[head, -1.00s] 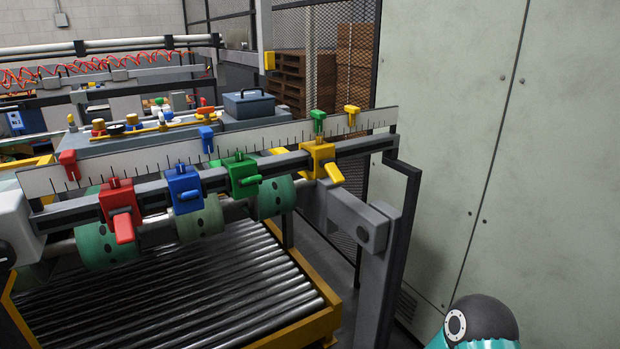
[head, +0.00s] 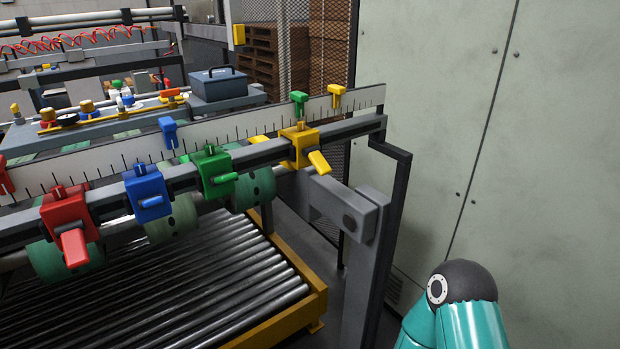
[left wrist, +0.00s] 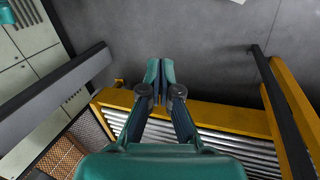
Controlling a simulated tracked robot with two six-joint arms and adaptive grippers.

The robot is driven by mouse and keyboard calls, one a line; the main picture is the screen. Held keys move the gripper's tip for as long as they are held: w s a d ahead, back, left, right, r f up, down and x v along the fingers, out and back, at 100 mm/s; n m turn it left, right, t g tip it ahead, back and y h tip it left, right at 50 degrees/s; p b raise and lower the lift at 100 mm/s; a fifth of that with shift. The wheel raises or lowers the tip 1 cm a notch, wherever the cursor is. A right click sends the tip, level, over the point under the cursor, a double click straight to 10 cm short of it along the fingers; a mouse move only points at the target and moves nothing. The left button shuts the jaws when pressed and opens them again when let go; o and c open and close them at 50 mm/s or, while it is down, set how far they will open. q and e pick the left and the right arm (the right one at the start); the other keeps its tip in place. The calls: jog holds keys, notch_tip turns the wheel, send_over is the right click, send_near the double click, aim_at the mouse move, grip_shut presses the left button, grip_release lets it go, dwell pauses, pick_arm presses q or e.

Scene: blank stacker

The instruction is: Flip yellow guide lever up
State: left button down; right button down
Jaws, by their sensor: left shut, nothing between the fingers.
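The yellow guide block (head: 299,144) sits near the right end of the grey rail in the head view. Its yellow lever (head: 319,161) sticks out from the block's front and slants down to the right. My left gripper (left wrist: 160,66) shows only in the left wrist view. Its fingers are shut and empty, above the yellow roller-bed frame (left wrist: 215,115) and the grey floor. The yellow lever is not visible in that view. My right gripper is in neither view; a teal and black arm part of mine shows at the lower right of the head view.
Green (head: 214,174), blue (head: 147,194) and red (head: 69,222) guide blocks share the rail (head: 250,152). A white ruler (head: 238,130) with colored markers runs behind it. A dark post (head: 389,215) stands at the rail's right end, near the pale wall panel (head: 560,150). Rollers lie below.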

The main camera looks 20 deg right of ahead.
pick_arm(q)
jog(key=w+d+r+n+h, duration=0.2)
jog(key=w+d+r+n, duration=0.15)
jog(key=w, duration=0.45)
jog(key=w+d+r+n+h, duration=0.1)
jog(key=w+d+r+n, duration=0.25)
jog(key=w, duration=0.35)
jog(key=w+d+r+n+h, duration=0.2)
jog(key=w+d+r+n, duration=0.15)
jog(key=w, duration=0.45)
jog(key=w+d+r+n+t+h, duration=0.1)
jog(key=w+d+r+h, duration=0.3)
jog(key=r, duration=0.3)
jog(key=w+d+r+n+t+h, duration=0.1)
jog(key=w+d+r+t, duration=0.15)
jog(key=w+r, duration=0.35)
notch_tip(320, 180, up, 20)
jog(key=w+d+h, duration=0.2)
jog(key=h, duration=0.3)
jog(key=shift+w+d+h+p, duration=0.3)
jog(key=shift+d+h+p, duration=0.05)
jog(key=shift+d+h, duration=0.05)
jog(key=shift+r+t, duration=0.1)
jog(key=shift+t, duration=0.15)
